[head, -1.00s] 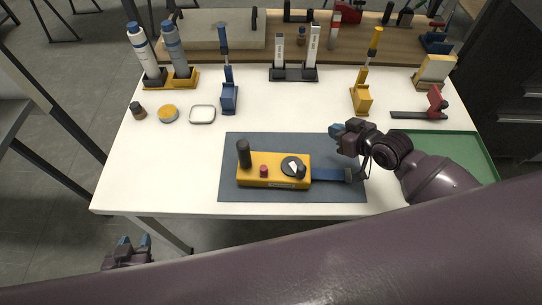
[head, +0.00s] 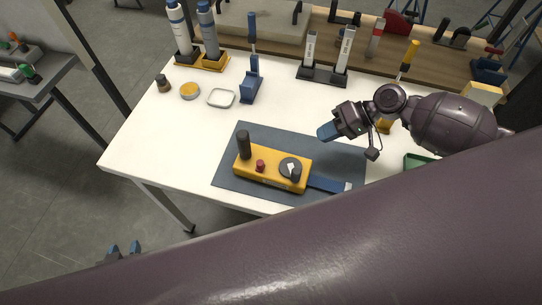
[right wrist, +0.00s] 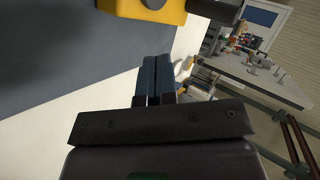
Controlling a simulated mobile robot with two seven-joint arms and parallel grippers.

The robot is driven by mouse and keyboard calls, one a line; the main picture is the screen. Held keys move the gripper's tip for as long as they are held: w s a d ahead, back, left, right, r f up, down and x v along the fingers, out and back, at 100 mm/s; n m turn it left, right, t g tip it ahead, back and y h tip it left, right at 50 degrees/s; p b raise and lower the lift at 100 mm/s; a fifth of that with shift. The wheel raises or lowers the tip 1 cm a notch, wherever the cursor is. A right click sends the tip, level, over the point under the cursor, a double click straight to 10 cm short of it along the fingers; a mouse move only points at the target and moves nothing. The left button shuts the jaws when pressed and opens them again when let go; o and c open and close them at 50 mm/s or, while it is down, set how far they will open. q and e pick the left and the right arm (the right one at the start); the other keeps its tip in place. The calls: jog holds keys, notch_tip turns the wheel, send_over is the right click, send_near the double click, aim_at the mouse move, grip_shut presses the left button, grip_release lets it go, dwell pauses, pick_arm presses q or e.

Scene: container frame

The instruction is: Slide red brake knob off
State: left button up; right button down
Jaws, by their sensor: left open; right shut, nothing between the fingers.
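My right gripper (head: 328,131) is shut and empty, above the mat behind and right of the box, apart from the red knob. Its closed blue fingers (right wrist: 157,75) show in the right wrist view, with part of the yellow box (right wrist: 140,10) beyond. My left gripper (head: 124,248) is open, low off the table's front left.
The white table (head: 150,130) holds a jar (head: 161,82), an orange-topped tin (head: 190,91) and a dish (head: 221,98). A blue tool stand (head: 251,90) and a bottle rack (head: 205,63) stand behind. A green tray (head: 418,161) is partly hidden at right. Table left of the mat is clear.

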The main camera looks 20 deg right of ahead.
jog(key=g+y+p, duration=0.1)
jog(key=p, duration=0.1)
send_near(264, 164)
jog(key=shift+m, duration=0.3)
jog(key=x, duration=0.3)
jog(key=f+x, duration=0.1)
jog(key=x, duration=0.1)
jog(key=shift+w+f, duration=0.2)
jog(key=shift+w, duration=0.1)
jog(key=shift+a, duration=0.65)
pick_arm(q)
jog(key=shift+s+a+r, duration=0.1)
jog(key=shift+s+r, duration=0.05)
jog(key=shift+r, duration=0.45)
jog(key=shift+s+r, duration=0.15)
jog(key=shift+r, duration=0.4)
pick_arm(e)
jog(key=shift+a+f, duration=0.1)
jog(key=shift+a, duration=0.05)
